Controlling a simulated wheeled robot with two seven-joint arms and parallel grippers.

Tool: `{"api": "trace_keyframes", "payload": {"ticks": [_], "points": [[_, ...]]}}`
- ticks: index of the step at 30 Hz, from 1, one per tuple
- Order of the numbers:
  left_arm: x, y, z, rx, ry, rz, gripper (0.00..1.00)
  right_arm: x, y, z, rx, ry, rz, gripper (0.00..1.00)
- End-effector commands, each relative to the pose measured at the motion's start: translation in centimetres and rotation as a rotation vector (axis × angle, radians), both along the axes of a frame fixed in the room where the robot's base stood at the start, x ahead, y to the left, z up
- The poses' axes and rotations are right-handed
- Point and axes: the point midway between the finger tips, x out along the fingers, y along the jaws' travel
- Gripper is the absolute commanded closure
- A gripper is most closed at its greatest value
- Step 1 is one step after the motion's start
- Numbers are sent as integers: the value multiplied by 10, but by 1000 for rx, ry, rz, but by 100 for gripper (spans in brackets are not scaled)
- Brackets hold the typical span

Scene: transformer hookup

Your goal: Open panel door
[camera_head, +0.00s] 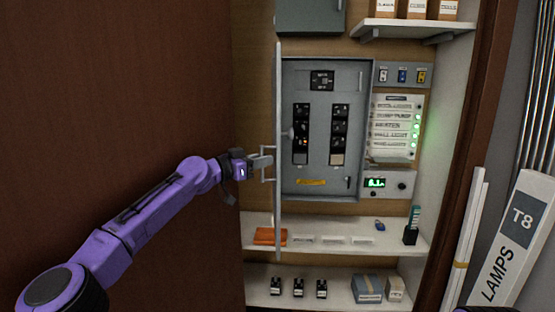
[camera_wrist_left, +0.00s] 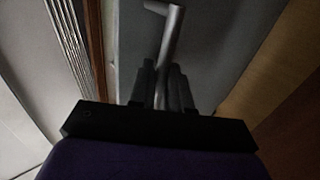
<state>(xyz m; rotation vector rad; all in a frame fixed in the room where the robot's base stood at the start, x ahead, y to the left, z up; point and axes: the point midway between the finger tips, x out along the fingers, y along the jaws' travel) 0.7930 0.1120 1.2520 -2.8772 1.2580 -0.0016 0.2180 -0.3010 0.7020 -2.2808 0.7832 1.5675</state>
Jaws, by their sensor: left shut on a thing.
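The panel door (camera_head: 278,215) stands swung out from the grey electrical panel (camera_head: 320,185) and shows almost edge-on. Its inside with two black breaker columns is exposed. A grey bar handle (camera_head: 268,180) sticks out on the door's left side. My left gripper (camera_head: 264,162) is at this handle, left of the door. In the left wrist view the dark fingers of my left gripper (camera_wrist_left: 166,85) are closed around the handle (camera_wrist_left: 170,45), whose bent end rises above them. The grey door face (camera_wrist_left: 220,55) lies behind it. My right gripper is not in view.
A white shelf (camera_head: 400,235) below the panel holds an orange item (camera_head: 270,236) and small parts. A lower shelf (camera_head: 345,303) holds boxes. A brown wooden surface (camera_head: 120,90) fills the left. A lamps box (camera_head: 515,245) leans at the right.

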Motion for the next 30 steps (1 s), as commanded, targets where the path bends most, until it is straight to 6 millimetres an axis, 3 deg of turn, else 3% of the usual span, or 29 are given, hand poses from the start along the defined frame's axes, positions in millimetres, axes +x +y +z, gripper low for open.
{"api": "trace_keyframes", "payload": {"ticks": [1,9,10,11,21,28,30], "points": [[0,3,8,-13,-7,6,100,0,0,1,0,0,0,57],[0,-1,7,-12,-6,1,100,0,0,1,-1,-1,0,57],[0,-1,7,-12,-6,1,79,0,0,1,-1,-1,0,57],[0,-1,7,-12,-6,1,71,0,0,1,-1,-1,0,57],[0,-3,5,-6,-3,-3,71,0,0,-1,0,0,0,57],[0,-3,39,-10,-9,0,71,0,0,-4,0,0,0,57],[-10,-3,47,-13,-12,-2,71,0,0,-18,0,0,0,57]]}}
